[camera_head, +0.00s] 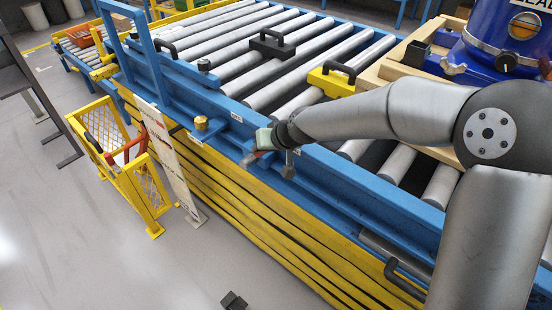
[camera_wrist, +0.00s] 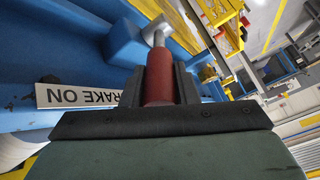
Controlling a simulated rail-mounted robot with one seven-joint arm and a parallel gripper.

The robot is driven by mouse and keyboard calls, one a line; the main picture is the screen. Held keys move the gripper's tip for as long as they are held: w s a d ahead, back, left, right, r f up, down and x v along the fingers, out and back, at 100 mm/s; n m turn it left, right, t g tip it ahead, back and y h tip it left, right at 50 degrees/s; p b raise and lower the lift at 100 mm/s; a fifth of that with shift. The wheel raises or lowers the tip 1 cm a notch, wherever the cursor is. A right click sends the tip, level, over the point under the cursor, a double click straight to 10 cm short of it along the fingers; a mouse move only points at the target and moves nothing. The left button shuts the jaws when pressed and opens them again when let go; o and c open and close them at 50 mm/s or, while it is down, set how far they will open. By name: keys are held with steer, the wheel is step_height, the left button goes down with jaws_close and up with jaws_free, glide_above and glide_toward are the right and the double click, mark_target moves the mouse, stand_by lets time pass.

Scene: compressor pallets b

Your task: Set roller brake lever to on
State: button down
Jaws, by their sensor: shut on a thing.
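The roller brake lever has a red grip (camera_wrist: 159,76) on a pale metal rod, seen in the wrist view. My gripper (camera_wrist: 159,88) is shut on this red grip, with one dark finger on each side. In the head view my gripper (camera_head: 264,140) is at the blue side rail of the roller conveyor (camera_head: 330,190), and it mostly hides the lever.
A brass-coloured knob (camera_head: 201,122) stands on the rail to the left. A black-handled block (camera_head: 272,46) and a yellow block (camera_head: 331,79) rest on the rollers. A yellow mesh gate (camera_head: 122,165) stands at left. Open grey floor lies in front.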

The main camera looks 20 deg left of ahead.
steer(key=shift+d+f, duration=0.1)
stand_by(0.4)
steer(key=c, duration=1.1)
jaws_free()
steer(key=shift+d+f+p+v, duration=0.1)
steer(key=shift+p+v, duration=0.55)
steer(key=shift+v, duration=3.7)
steer(key=shift+d+f+p+v, duration=0.15)
steer(key=shift+p+v, duration=0.45)
steer(key=shift+v, duration=3.75)
steer(key=shift+s, duration=0.15)
